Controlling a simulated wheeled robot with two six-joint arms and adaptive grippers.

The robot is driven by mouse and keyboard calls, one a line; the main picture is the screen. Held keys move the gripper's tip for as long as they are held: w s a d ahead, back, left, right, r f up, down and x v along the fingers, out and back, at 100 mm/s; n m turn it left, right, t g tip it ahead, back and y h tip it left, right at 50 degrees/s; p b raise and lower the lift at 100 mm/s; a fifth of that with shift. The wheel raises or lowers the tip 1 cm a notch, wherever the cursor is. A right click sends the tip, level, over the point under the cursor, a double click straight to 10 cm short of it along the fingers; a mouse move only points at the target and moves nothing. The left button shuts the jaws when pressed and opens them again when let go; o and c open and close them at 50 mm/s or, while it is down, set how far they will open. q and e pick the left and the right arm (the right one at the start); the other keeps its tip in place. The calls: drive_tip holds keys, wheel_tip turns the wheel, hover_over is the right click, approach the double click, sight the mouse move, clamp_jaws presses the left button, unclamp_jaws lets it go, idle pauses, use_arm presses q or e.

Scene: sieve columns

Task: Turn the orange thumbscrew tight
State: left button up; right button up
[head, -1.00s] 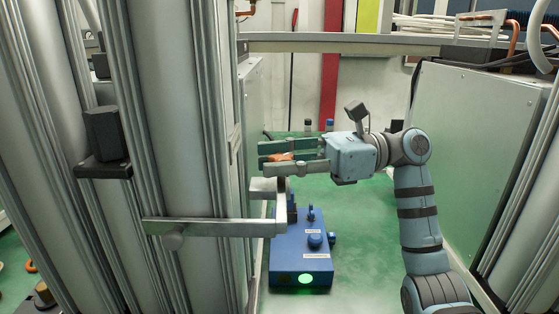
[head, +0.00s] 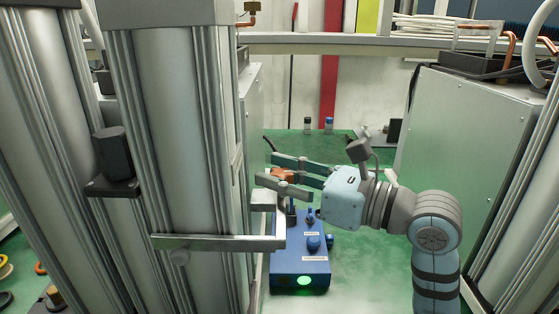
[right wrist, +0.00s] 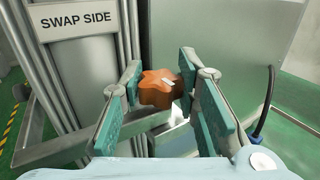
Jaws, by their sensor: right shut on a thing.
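The orange thumbscrew (head: 283,174) is a lobed knob at the end of the metal bracket (head: 220,242) that sticks out from the column. In the right wrist view the thumbscrew (right wrist: 154,88) sits between the two green-padded fingers, with a small pale mark on its top. My right gripper (head: 290,175) reaches in from the right and is shut on the thumbscrew. It also shows in the right wrist view (right wrist: 160,90). The fingers hide part of the knob in the head view. My left gripper is not in view.
A blue box (head: 300,262) with knobs and a lit green button stands below the bracket. Tall metal columns (head: 165,130) fill the left. A grey-green cabinet (head: 465,150) stands on the right. Small bottles (head: 328,125) stand at the back. Green surface shows around the box.

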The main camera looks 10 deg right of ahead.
drive_tip(key=shift+m+t+h+p, duration=0.55)
drive_tip(key=shift+m+t+h, duration=0.15)
drive_tip(key=shift+h, duration=0.1)
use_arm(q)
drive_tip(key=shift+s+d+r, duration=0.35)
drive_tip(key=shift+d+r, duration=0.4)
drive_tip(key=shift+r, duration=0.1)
use_arm(e)
drive_tip(key=shift+h, duration=0.3)
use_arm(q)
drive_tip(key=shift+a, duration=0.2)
use_arm(e)
drive_tip(key=o, duration=1.2)
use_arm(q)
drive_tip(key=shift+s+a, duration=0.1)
